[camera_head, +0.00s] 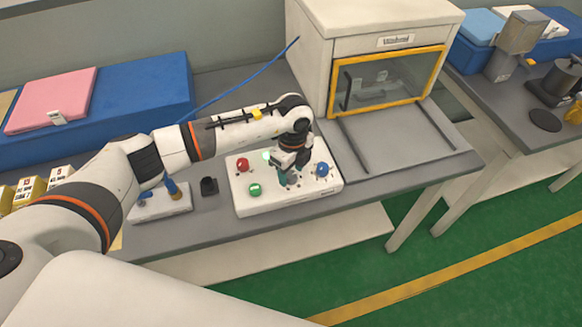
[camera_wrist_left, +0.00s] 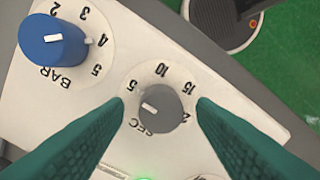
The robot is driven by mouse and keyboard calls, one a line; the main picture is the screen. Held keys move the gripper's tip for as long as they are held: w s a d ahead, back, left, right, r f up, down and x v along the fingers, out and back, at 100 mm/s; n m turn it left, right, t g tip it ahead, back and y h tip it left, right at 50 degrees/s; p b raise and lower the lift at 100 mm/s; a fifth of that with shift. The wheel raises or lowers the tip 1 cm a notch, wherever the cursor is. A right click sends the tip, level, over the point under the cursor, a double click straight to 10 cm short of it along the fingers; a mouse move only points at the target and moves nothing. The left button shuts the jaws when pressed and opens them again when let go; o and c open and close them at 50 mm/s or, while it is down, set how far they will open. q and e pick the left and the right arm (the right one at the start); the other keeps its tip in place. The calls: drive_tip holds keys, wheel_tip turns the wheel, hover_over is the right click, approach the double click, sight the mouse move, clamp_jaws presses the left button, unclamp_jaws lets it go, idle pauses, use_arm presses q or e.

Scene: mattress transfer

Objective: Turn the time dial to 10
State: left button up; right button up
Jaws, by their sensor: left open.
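The white control box (camera_head: 262,205) lies on the grey bench. Its grey time dial, marked SEC (camera_wrist_left: 165,112), shows in the left wrist view with 5, 10 and 15 printed around it. The dial's white mark is on its left side, below the 5 and away from the 10. My left gripper (camera_head: 289,180) is above the dial. Its green fingers stand open on either side of the dial, with a gap to each side. In the head view the gripper hides most of the dial. My right gripper is not in view.
A blue BAR dial (camera_wrist_left: 55,42) sits beside the time dial. A red button (camera_head: 242,164) and a green button (camera_head: 255,189) are on the box's left part. A white cabinet (camera_head: 313,62) with a yellow-framed door stands behind.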

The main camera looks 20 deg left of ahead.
use_arm(q)
drive_tip(key=shift+f, duration=0.3)
drive_tip(key=c, duration=1)
